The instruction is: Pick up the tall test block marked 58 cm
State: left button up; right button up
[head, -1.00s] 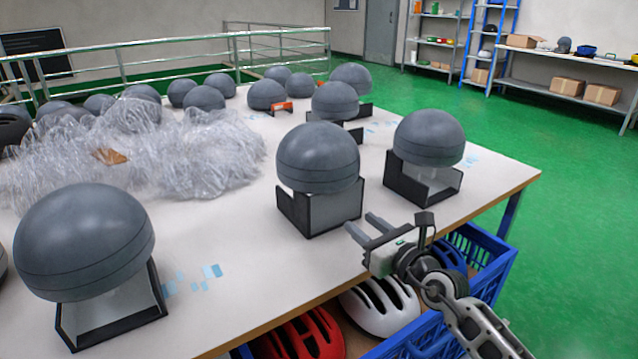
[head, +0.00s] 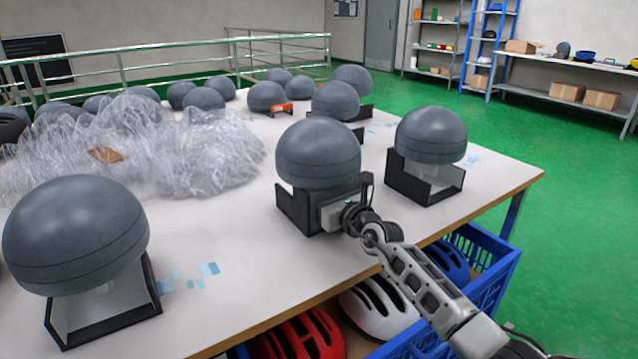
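Several grey domed test blocks stand on the white table. One sits front centre (head: 318,155) in a black-sided cradle (head: 294,210), one to its right (head: 430,136), and a large one at front left (head: 76,236). I cannot read a 58 cm mark on any of them. My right gripper (head: 332,212) is at the front of the centre block's cradle, just below the dome. Its fingers are hidden, so I cannot tell if they are open or touch the block. My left gripper is out of view.
Crumpled clear plastic wrap (head: 190,150) covers the table's left middle. More domes stand behind it, one near an orange tag (head: 281,108). Blue crates (head: 492,285) with helmets (head: 378,306) sit below the front edge. Bare tabletop (head: 235,235) lies between the left and centre blocks.

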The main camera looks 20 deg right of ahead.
jog(key=shift+w, duration=0.2)
grip_shut()
dwell(1.2)
jog(key=shift+r, duration=0.3)
